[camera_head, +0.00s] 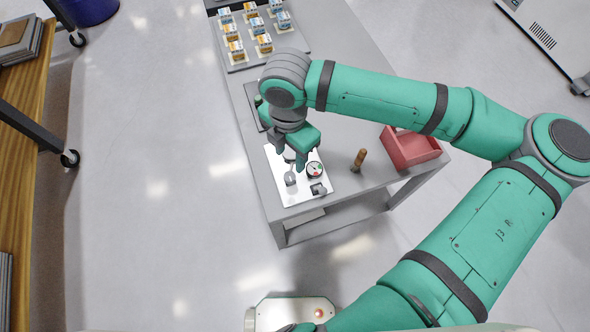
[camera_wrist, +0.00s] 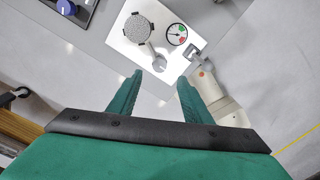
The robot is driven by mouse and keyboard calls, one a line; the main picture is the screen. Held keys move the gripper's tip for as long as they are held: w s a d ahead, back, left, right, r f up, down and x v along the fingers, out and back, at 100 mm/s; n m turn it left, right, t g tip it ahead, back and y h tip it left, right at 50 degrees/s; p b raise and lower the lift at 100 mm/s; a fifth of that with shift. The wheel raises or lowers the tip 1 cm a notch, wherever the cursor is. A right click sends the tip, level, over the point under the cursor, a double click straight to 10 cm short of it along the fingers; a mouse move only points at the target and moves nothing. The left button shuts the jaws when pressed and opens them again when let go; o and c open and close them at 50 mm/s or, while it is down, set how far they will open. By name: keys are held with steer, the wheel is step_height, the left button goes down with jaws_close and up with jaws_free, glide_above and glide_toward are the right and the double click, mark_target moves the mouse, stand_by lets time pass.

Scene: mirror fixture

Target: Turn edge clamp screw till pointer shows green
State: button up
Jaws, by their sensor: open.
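A white fixture plate (camera_head: 277,187) lies at the near end of the grey bench. The wrist view shows a round dial (camera_wrist: 177,34) with red and green patches; its pointer's reading is too small to tell. A grey clamp with a dark part (camera_wrist: 195,53) sits at the plate's edge beside the dial. A speckled grey disc (camera_wrist: 139,28) and a rounded grey knob (camera_wrist: 160,63) are also on the plate. I cannot tell for sure which part is the clamp screw. My gripper (camera_head: 290,159) is open and empty above the plate, fingers pointing down, with the knob just beyond its fingertips in the wrist view.
A red bin (camera_head: 410,148) and a wooden-handled tool (camera_head: 359,159) are on the bench to the right. A tray with several small boxes (camera_head: 236,50) stands at the far end. A dark panel with a blue knob (camera_wrist: 66,7) lies beside the plate. Open floor is left of the bench.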

mark_target(290, 175)
step_height(290, 175, down, 10)
steer(key=shift+f, duration=0.15)
stand_by(0.3)
steer(key=shift+c, duration=0.7)
